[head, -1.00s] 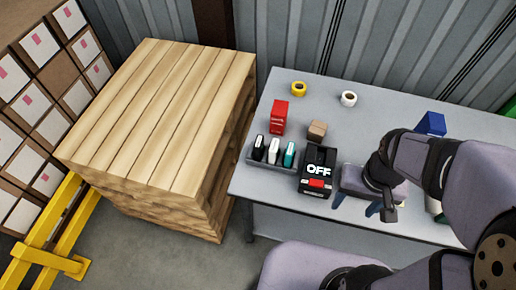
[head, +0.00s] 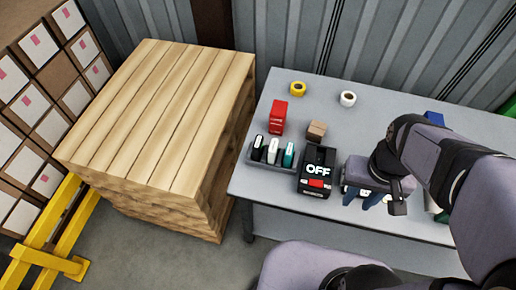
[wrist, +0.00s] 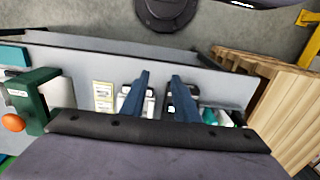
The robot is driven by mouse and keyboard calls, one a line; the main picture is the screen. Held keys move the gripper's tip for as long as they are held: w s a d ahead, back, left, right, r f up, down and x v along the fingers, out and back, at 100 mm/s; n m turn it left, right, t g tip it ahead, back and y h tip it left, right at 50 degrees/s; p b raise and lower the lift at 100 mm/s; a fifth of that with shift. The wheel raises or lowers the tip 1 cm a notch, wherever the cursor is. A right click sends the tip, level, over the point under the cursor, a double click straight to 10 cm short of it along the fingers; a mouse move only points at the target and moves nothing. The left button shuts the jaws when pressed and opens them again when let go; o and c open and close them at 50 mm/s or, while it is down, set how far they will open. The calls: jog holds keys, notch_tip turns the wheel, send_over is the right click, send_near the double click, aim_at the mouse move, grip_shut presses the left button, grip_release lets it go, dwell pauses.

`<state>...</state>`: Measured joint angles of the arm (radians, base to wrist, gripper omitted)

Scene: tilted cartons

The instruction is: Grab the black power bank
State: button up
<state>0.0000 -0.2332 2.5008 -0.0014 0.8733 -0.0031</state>
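The black power bank (head: 257,148) stands upright in the left slot of a grey rack (head: 250,164) on the table. A white power bank (head: 272,151) and a teal one (head: 288,154) stand beside it to the right. My gripper (head: 364,197) is well to the right of the rack, past the box marked OFF, over the table's front part. In the wrist view my gripper (wrist: 160,82) has its two blue fingers apart with nothing clearly held between them. I cannot make out the black power bank in the wrist view.
The black box marked OFF (head: 318,170) stands between rack and gripper. A red box (head: 278,117), brown block (head: 316,131), yellow roll (head: 298,89) and white roll (head: 347,98) are behind. A wooden stack (head: 155,120) stands left. A green stand (wrist: 35,95) shows in the wrist view.

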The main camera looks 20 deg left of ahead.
jog(key=w+a+f+n+t+h+b, duration=0.2)
jog(key=w+f+n+t+h+b, duration=0.15)
jog(key=n+b, duration=0.55)
jog(key=w+a+f+n+t+h+b, duration=0.25)
jog(key=w+n+h+b, duration=0.35)
jog(key=n, duration=0.5)
jog(key=s+a+r+n+t+y+b, duration=0.1)
jog(key=a+r+n+t+y+b, duration=0.2)
jog(key=a+n+t+y+b, duration=0.65)
jog(key=a+r+n+t+b, duration=0.3)
jog(key=a+n, duration=0.4)
jog(key=a, duration=0.8)
jog(key=p, duration=0.2)
send_near(255, 155)
jog(key=shift+m+g, duration=0.25)
jog(key=w, duration=0.4)
jog(key=shift+w+r, duration=0.3)
jog(key=shift+w, duration=3.45)
jog(key=shift+w, duration=0.1)
